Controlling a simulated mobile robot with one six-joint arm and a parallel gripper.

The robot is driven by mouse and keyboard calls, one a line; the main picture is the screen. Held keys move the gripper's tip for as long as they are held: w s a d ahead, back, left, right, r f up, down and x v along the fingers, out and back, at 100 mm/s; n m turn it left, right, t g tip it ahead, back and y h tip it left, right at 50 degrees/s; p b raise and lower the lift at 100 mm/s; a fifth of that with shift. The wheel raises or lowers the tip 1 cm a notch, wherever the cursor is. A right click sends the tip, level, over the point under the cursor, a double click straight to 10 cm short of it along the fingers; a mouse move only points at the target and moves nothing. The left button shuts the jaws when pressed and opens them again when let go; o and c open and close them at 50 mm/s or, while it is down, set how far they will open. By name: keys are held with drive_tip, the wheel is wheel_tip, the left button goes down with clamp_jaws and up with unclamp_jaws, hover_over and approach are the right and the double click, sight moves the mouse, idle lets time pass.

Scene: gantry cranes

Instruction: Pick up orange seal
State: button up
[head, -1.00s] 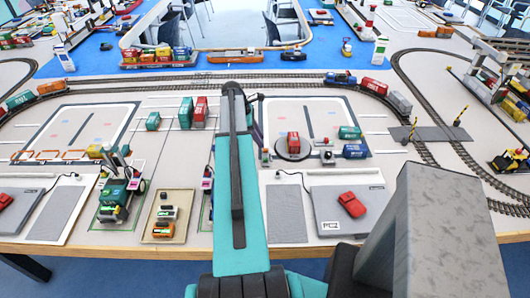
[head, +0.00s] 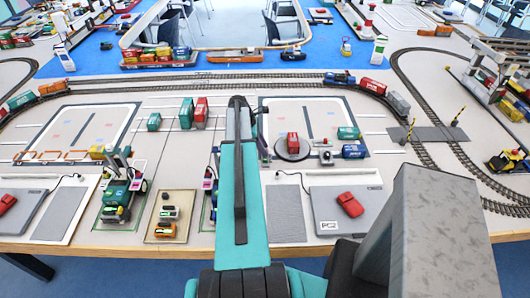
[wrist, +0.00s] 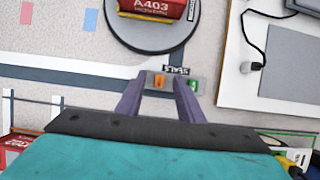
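The small orange seal (wrist: 159,80) sits at the left end of a small grey holder (wrist: 173,88) marked "SEALS" in the wrist view. A green seal (wrist: 194,84) is at its right end. My gripper (wrist: 160,92) is open and empty. Its two purple fingers reach over the holder, one on each side of the orange seal; whether they touch it or how high they are I cannot tell. In the head view my own arm hides the fingertips and the holder.
A round turntable (wrist: 124,38) carrying a red container (wrist: 152,9) lies just beyond the holder. A pad with a cable (wrist: 240,88) is at the right. In the head view, a red car (head: 349,204) and a green vehicle (head: 116,200) stand on the table.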

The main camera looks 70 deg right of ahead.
drive_tip(key=shift+c, duration=0.2)
clamp_jaws()
drive_tip(key=shift+r, duration=0.2)
wheel_tip(320, 180, up, 10)
drive_tip(key=b, duration=0.3)
drive_tip(key=shift+f, duration=0.15)
idle(0.6)
drive_tip(key=shift+w, duration=0.1)
idle(0.4)
